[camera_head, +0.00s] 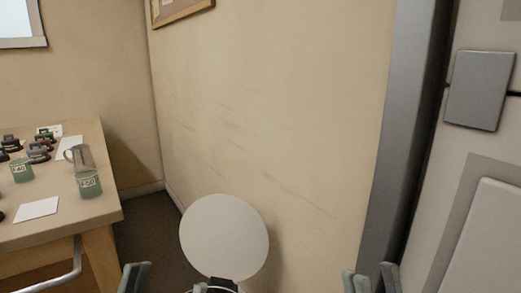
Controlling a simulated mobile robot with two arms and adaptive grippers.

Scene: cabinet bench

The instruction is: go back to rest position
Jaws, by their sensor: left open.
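My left gripper (134,278) shows at the bottom edge, left of centre, with only its fingertips in the picture. It is open and no object shows in it. My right gripper (371,280) shows at the bottom edge, right of centre, in front of the wall and the grey upright. Only its tips show, and I cannot tell whether it is open or shut. Both arms are otherwise out of the picture. Both grippers are apart from the things on the bench.
A wooden bench (110,213) stands at left with green cups (89,186), a grey jug (80,157), a white card (37,208) and small dark items. A round white disc (224,236) is low at centre. A grey upright (390,150) and panel (479,90) stand right.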

